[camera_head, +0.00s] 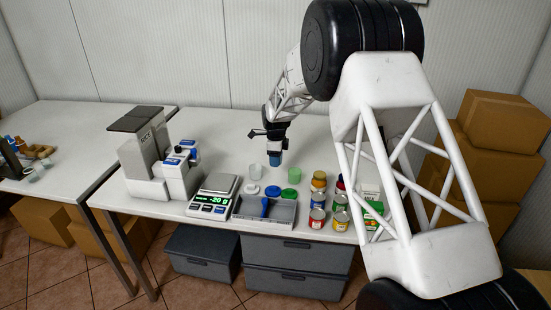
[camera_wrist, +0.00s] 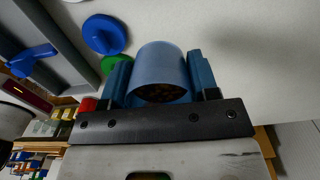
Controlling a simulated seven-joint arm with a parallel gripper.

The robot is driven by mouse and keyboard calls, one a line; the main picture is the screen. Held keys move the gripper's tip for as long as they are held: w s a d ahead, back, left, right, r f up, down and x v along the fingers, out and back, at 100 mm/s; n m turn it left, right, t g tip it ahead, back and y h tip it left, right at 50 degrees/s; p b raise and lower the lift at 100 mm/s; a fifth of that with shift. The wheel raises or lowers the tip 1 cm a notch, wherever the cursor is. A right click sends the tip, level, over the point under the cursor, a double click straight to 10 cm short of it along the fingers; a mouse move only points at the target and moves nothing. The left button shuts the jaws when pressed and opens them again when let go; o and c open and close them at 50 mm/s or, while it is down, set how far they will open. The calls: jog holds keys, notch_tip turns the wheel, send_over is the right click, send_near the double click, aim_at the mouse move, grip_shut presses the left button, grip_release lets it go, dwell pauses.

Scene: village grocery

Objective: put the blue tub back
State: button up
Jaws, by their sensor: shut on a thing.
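My gripper (camera_head: 275,146) is shut on the blue tub (camera_head: 275,158), above the table behind the lids. In the wrist view the tub (camera_wrist: 160,65) sits between the two blue fingers of my gripper (camera_wrist: 158,80). The tub's open mouth shows dark contents inside. A blue lid (camera_head: 272,191) lies flat on the table, and it also shows in the wrist view (camera_wrist: 103,33). A green lid (camera_head: 289,193) lies next to it. A whitish lid (camera_head: 252,189) lies to the left. The gap between the tub and the table cannot be judged exactly.
A whitish tub (camera_head: 256,171) and a green tub (camera_head: 294,175) stand near my gripper. A scale (camera_head: 214,195) reads -20 g. A grey tray (camera_head: 283,222) holds a blue scoop (camera_head: 265,207). Several cans (camera_head: 318,200) stand at right. The table behind is clear.

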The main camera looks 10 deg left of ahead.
aim_at(276, 179)
jog(key=shift+f, duration=0.15)
jog(key=shift+f, duration=3.3)
jog(key=shift+f, duration=0.45)
jog(key=o, duration=1.3)
jog(key=shift+r, duration=0.15)
jog(key=shift+r, duration=3.85)
jog(key=shift+r, duration=0.1)
